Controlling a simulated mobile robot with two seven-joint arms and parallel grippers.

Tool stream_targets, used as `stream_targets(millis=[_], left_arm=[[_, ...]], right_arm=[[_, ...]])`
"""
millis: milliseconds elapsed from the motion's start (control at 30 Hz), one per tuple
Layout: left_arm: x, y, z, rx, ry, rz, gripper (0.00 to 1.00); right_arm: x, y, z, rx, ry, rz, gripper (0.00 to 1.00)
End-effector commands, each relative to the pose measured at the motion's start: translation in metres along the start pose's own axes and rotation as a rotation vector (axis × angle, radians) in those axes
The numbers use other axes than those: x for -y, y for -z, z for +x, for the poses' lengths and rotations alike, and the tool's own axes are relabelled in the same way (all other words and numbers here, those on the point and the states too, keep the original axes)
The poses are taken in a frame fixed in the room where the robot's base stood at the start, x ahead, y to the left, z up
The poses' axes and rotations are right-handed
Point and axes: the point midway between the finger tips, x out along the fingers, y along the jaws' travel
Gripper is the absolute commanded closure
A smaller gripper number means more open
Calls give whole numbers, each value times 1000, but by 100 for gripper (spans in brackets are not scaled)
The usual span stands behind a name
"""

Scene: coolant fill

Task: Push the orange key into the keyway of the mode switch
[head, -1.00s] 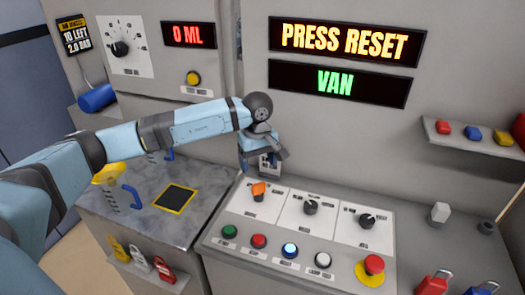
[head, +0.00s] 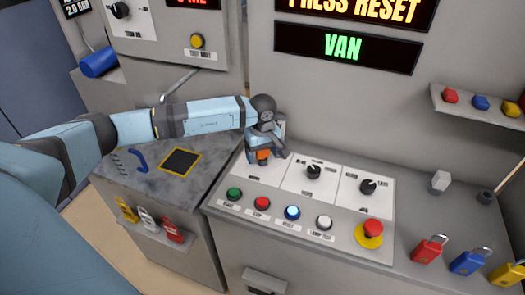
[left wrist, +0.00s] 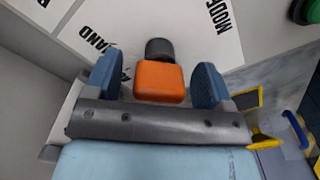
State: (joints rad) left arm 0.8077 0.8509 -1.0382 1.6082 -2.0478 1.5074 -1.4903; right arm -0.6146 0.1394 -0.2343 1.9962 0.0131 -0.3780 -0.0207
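The orange key (head: 263,155) stands at the mode switch on the left white plate of the sloped panel. In the left wrist view the orange key (left wrist: 159,82) shows its broad head, with the dark round mode switch (left wrist: 158,48) just beyond it. My left gripper (head: 266,148) is over the key from above. Its two blue fingers (left wrist: 157,84) stand open on either side of the key's head, with narrow gaps. How deep the key sits in the keyway is hidden. My right gripper is in neither view.
Two black knobs (head: 313,172) stand right of the key on the panel. A row of coloured buttons (head: 292,212) runs along the front, with a red emergency stop (head: 371,230) at right. Padlocks (head: 430,249) stand farther right. A wall rises behind the panel.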

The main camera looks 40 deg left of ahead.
Motion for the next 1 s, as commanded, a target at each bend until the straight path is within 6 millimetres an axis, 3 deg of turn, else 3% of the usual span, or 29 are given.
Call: stream_targets(millis=[33,200,233,267,300,333,400,933,967,1000], left_arm=[[0,0,0,0,0,0,35],[0,0,0,0,0,0,74],[0,0,0,0,0,0,76],[0,0,0,0,0,0,76],[0,0,0,0,0,0,63],[0,0,0,0,0,0,69],[0,0,0,0,0,0,72],[0,0,1,0,1,0,72],[0,0,1,0,1,0,47],[0,0,1,0,1,0,38]], right_arm=[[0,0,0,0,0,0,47],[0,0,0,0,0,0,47],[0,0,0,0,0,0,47],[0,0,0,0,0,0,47],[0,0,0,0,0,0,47],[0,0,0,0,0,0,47],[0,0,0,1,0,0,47],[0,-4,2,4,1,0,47],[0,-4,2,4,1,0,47],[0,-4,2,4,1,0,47]])
